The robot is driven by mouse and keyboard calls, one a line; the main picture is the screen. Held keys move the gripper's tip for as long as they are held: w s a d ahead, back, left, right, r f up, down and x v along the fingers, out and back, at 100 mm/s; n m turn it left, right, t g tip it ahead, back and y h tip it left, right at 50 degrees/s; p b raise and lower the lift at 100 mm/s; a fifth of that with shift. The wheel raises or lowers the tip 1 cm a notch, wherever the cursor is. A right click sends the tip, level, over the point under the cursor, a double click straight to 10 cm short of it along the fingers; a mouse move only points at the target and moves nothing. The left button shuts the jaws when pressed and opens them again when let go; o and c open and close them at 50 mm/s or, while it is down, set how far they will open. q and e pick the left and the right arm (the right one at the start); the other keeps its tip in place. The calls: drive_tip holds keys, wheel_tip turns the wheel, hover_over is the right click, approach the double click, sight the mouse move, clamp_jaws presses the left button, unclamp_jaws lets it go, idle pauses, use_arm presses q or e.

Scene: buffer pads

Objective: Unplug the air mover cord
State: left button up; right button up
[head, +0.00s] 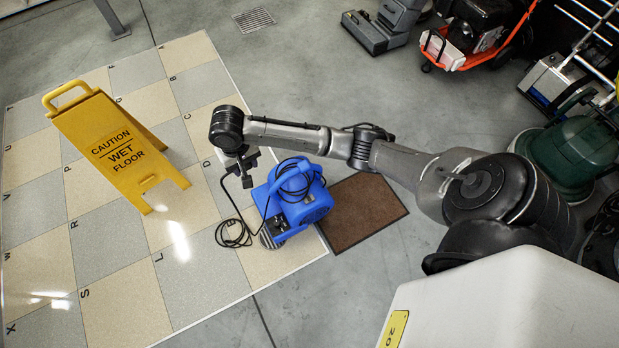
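The blue air mover (300,205) stands at the edge of the tiled floor, partly on the tiles. Its black cord (222,205) lies in a loose coil left of it and runs up to my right gripper. My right gripper (246,178) points down just above and left of the air mover, close to the cord. It is small and dark here, so I cannot tell whether its fingers are shut on the cord or its plug. No socket can be made out. My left gripper is not in view.
A yellow wet floor sign (115,145) stands on the tiles (105,305) at left. A brown mat (362,212) lies right of the air mover under my arm. Floor machines, including a green one (570,155), stand at upper right.

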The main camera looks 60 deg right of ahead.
drive_tip(key=s+d+f+m+y+b, duration=0.25)
drive_tip(key=d+f+m, duration=0.2)
drive_tip(key=f, duration=0.55)
drive_tip(key=s+d+f+m+y+b, duration=0.1)
drive_tip(key=d+f+m+y+b, duration=0.25)
drive_tip(key=f+m, duration=0.4)
drive_tip(key=m+t+y+b, duration=0.2)
drive_tip(key=m+t+b, duration=0.4)
drive_tip(key=m, duration=0.1)
hover_over(310, 198)
wheel_tip(310, 198, down, 19)
drive_tip(key=shift+r, duration=0.2)
drive_tip(key=shift+f+b, duration=0.65)
drive_tip(key=shift+f, duration=0.05)
wheel_tip(310, 198, down, 3)
drive_tip(key=b, duration=0.3)
drive_tip(key=shift+b, duration=0.3)
drive_tip(key=shift+f+b, duration=0.85)
drive_tip(key=shift+b, duration=0.1)
drive_tip(key=shift+f, duration=0.1)
drive_tip(key=shift+f, duration=0.25)
